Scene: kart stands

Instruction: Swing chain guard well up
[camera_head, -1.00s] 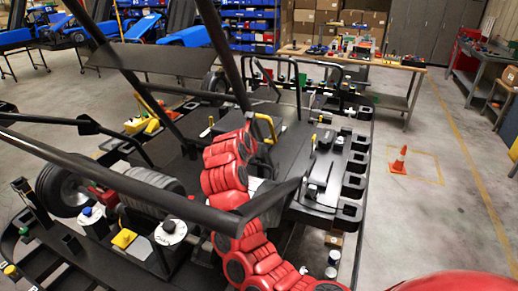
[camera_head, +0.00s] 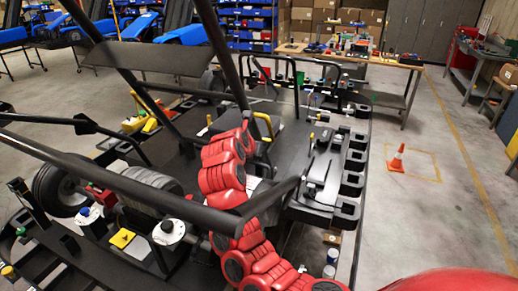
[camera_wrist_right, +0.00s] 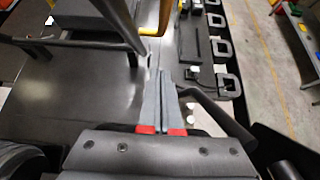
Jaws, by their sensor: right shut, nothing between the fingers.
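My right arm (camera_head: 222,180), red with black joints, reaches into the middle of the black kart frame in the head view. Its gripper is not clearly visible there. In the right wrist view my right gripper (camera_wrist_right: 162,78) is shut and empty, its two grey fingers together over a dark flat plate (camera_wrist_right: 75,88). A yellow bent handle (camera_wrist_right: 152,25) lies ahead of the fingertips, apart from them. It also shows in the head view (camera_head: 265,122), just beyond the arm's end. I cannot tell for sure which dark part is the chain guard. My left gripper is out of view.
A black tube (camera_head: 120,178) crosses in front of the arm. A black slotted rack (camera_head: 325,185) stands to its right. An orange cone (camera_head: 397,158) stands on open floor farther right. In the wrist view a black bar (camera_wrist_right: 222,115) runs close right of the fingers.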

